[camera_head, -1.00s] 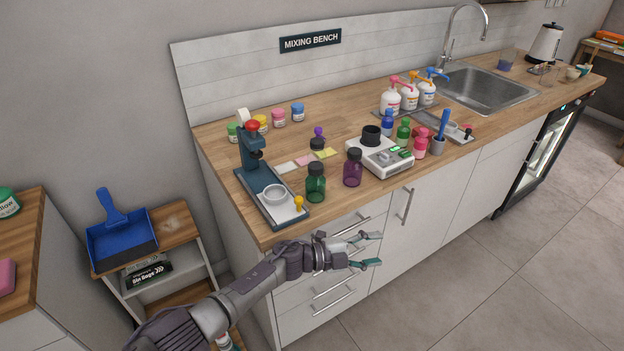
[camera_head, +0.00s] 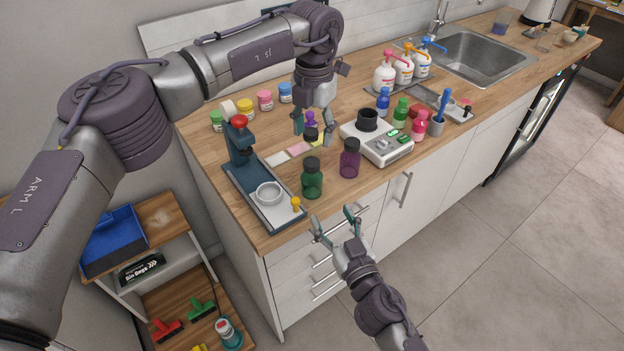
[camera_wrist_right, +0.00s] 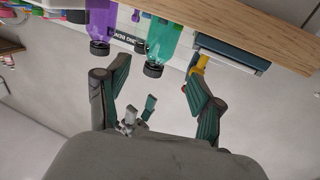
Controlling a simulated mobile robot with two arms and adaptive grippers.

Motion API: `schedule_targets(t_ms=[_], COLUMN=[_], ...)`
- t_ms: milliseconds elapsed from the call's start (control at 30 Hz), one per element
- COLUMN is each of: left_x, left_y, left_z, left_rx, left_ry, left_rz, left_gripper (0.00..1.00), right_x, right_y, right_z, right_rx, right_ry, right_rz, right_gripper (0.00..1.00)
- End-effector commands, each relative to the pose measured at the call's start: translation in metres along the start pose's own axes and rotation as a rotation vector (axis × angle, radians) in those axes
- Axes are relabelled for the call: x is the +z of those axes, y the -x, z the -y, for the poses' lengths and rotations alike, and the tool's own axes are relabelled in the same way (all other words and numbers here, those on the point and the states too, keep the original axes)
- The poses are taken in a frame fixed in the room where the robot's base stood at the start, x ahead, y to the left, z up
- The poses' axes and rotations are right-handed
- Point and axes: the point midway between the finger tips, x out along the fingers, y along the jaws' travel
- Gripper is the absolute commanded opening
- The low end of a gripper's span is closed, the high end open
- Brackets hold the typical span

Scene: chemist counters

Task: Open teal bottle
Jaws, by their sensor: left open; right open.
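The teal bottle (camera_head: 312,182) is dark green-teal with a black cap and stands upright near the counter's front edge. It shows upside down in the right wrist view (camera_wrist_right: 163,38), cap on. My left gripper (camera_head: 313,138) is open above the counter, behind the teal bottle, pointing down. A small dark-capped bottle (camera_head: 311,136) shows between its fingers; I cannot tell whether they touch it. My right gripper (camera_head: 334,220) is open and empty, in front of the counter and below the teal bottle. Its fingers also show in the right wrist view (camera_wrist_right: 158,95).
A purple bottle (camera_head: 349,160) stands right of the teal one, close by. A blue press stand (camera_head: 240,178) with a white bowl (camera_head: 268,193) is on its left. A white device (camera_head: 388,148) and several bottles stand further right. The counter's front edge (camera_head: 285,245) lies near my right gripper.

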Motion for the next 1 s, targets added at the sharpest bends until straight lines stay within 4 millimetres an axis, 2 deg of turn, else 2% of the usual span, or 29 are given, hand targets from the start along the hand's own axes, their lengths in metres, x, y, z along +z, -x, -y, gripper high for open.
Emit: schedule_targets(t_ms=[33,300,500,700,1000], left_x=[0.000,0.000,0.000,0.000,0.000], left_y=[-0.001,-0.001,-0.001,-0.001,-0.001], left_z=[-0.001,0.000,0.000,0.000,0.000], left_rx=[-0.001,-0.003,-0.004,-0.004,-0.004], left_ry=[0.002,0.002,0.001,0.002,0.002], left_rz=[0.000,0.000,0.001,0.001,0.001], left_gripper=[0.59,0.59,0.59,0.59,0.59], right_x=[-0.001,-0.001,0.000,0.001,0.001], right_y=[-0.012,-0.065,-0.094,-0.107,-0.108], right_z=[-0.001,0.000,-0.001,0.000,0.000], right_rx=[0.000,0.000,0.002,0.001,0.001], right_ry=[0.003,0.003,0.001,0.000,0.000], right_rz=[-0.004,-0.002,0.000,0.001,0.001], right_gripper=[0.67,0.67,0.67,0.67,0.65])
